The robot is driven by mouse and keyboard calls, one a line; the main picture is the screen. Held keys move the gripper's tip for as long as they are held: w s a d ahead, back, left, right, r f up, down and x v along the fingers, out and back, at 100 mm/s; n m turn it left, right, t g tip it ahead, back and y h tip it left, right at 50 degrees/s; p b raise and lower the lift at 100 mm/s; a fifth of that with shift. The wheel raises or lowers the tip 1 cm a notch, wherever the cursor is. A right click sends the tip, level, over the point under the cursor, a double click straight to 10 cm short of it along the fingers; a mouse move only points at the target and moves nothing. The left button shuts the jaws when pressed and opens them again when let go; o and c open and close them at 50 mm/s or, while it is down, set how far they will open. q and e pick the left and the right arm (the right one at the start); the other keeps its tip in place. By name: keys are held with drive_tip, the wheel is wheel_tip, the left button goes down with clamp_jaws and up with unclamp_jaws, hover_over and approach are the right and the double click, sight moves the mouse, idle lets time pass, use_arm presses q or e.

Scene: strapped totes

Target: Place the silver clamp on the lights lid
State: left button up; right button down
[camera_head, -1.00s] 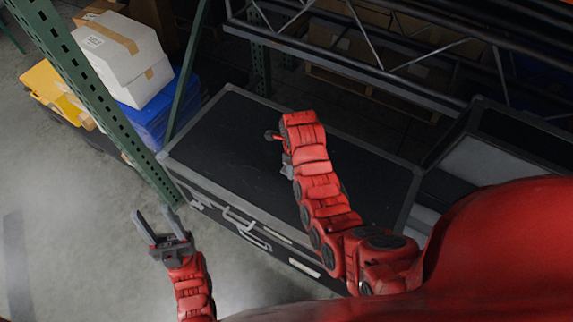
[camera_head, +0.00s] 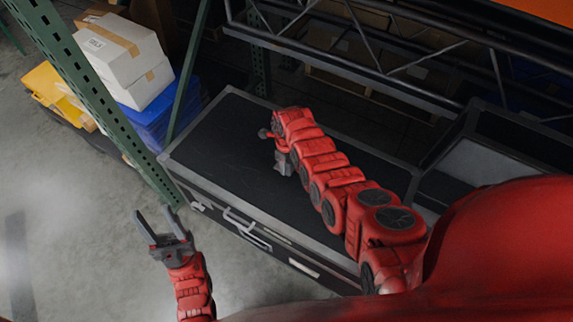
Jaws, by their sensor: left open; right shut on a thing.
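A long black case with grey metal edges lies below my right arm, and its flat dark top is the lights lid (camera_head: 225,140). My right gripper (camera_head: 283,163) is low over the lid's middle, partly covered by my red wrist. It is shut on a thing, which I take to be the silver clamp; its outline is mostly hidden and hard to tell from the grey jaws. I cannot tell whether it touches the lid. My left gripper (camera_head: 160,226) is open and empty, left of the case's front side, over the floor.
A green rack post (camera_head: 95,105) stands at the case's left end. White boxes (camera_head: 125,65) on a blue tote (camera_head: 160,115) and a yellow item (camera_head: 52,88) are behind it. Metal truss (camera_head: 350,65) runs behind the case. Another open case (camera_head: 490,165) is at right. The lid's left part is clear.

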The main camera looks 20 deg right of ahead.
drive_tip(key=shift+f, duration=0.25)
drive_tip(key=shift+f+b, duration=0.3)
drive_tip(key=shift+b, duration=0.05)
drive_tip(key=shift+c, duration=2.2)
unclamp_jaws()
drive_tip(key=shift+r, duration=0.1)
